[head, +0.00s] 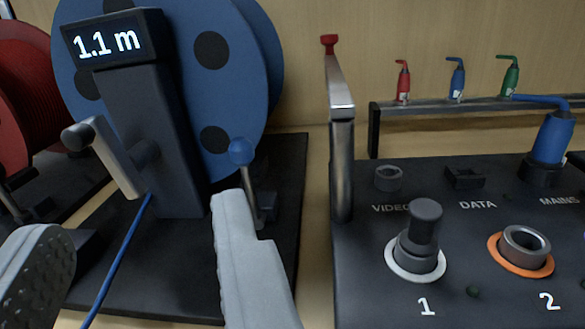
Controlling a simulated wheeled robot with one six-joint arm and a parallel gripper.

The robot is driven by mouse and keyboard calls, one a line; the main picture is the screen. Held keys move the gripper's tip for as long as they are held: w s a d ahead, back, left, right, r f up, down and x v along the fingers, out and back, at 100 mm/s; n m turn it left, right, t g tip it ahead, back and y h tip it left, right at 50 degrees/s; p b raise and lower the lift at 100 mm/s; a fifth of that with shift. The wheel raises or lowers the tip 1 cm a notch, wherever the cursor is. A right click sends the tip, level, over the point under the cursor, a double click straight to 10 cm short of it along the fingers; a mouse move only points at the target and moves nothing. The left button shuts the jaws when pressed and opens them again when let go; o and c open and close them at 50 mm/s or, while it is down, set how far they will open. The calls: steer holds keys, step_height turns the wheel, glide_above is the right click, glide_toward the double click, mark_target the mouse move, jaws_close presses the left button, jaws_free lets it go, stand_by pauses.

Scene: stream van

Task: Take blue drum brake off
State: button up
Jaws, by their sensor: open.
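The blue drum (225,70) stands upright at the upper left on a black base, behind a dark post with a display (103,42) reading "1.1 m". Its brake lever has a blue ball knob (241,151) on a short grey stalk, low at the drum's right. My gripper (140,218) is open and empty, its two grey fingers reaching in from below. The right fingertip is just below the knob in the picture and covers part of the lever's foot; I cannot tell whether they touch. The knob is not between the fingers.
A crank handle (105,157) sticks out left of the post, and a blue cable (118,262) runs down between my fingers. A red drum (22,95) is at far left. At right are a metal lever (341,150), a socket panel (385,300) and a rack of coloured plugs (480,108).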

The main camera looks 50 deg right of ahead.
mark_target(241, 157)
step_height(241, 157, down, 7)
steer(key=w+d+m+g+h, duration=0.1)
steer(key=w+d+g+h, duration=0.2)
steer(key=x, duration=1.6)
steer(key=shift+w+d+r, duration=0.2)
steer(key=shift+w+d, duration=0.05)
steer(key=shift+w, duration=0.05)
jaws_close()
